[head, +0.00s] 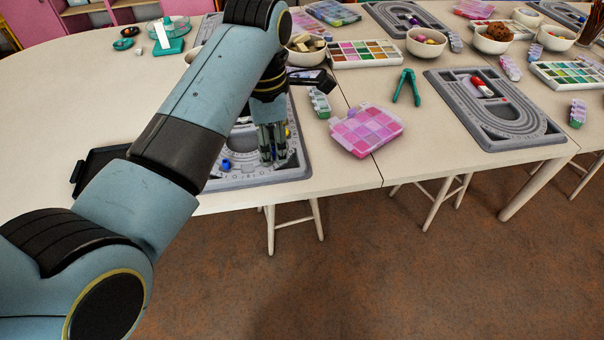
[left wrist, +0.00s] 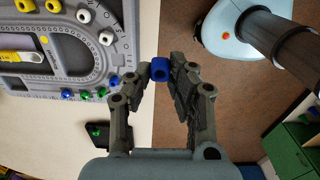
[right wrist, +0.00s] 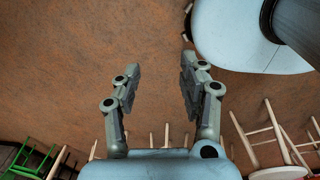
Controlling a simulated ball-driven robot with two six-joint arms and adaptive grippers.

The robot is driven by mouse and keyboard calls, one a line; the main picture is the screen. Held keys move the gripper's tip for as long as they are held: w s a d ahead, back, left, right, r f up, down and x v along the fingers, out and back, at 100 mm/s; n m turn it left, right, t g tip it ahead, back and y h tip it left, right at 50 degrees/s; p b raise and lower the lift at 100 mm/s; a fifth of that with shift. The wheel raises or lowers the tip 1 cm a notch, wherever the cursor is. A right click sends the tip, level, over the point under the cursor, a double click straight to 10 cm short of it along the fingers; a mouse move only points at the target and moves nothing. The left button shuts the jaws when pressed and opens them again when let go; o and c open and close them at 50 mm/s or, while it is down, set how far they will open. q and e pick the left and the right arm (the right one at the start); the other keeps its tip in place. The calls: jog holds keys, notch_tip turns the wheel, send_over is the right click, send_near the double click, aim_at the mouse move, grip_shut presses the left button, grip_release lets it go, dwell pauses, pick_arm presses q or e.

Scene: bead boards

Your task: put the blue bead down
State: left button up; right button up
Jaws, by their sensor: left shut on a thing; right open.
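The blue bead (left wrist: 160,69) shows between the fingertips of my left gripper (left wrist: 158,76) in the left wrist view, and the gripper is shut on it. In the head view my left gripper (head: 272,157) points down at the front right part of the near grey bead board (head: 250,181); the fingers hide the held bead there. I cannot tell how high above the board it is. The board also shows in the left wrist view (left wrist: 45,80). My right gripper (right wrist: 159,68) is open and empty over the brown floor; it is not in the head view.
Loose beads lie on the near board, including white (left wrist: 84,15), green (left wrist: 101,91) and another blue one (left wrist: 67,93). A dark tray (head: 92,165) stands left of it. A pink-lidded box (head: 366,130) and a small compartment strip (head: 319,103) stand to the right. The table's front edge is close.

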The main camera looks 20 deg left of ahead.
aim_at(246, 169)
pick_arm(q)
jog(key=shift+s+d, duration=0.1)
jog(key=shift+d, duration=0.35)
jog(key=shift+a+f, duration=0.25)
jog(key=shift+f, duration=0.05)
jog(key=w+a+f, duration=0.1)
jog(key=a+f, duration=0.1)
jog(key=a, duration=0.1)
jog(key=w+a+f, duration=0.1)
jog(key=a+f, duration=0.1)
jog(key=a, duration=0.1)
jog(key=w+a+f+b, duration=0.1)
jog(key=w+a+f, duration=0.1)
jog(key=a, duration=0.1)
jog(key=shift+a+f, duration=0.2)
jog(key=shift+a, duration=0.1)
jog(key=shift+w+a+f, duration=0.15)
jog(key=shift+a, duration=0.1)
jog(key=shift+f+b, duration=0.35)
jog(key=shift+f, duration=1.65)
pick_arm(e)
jog(key=shift+w+f, duration=0.3)
jog(key=shift+f, duration=0.4)
pick_arm(q)
jog(key=shift+f, duration=0.1)
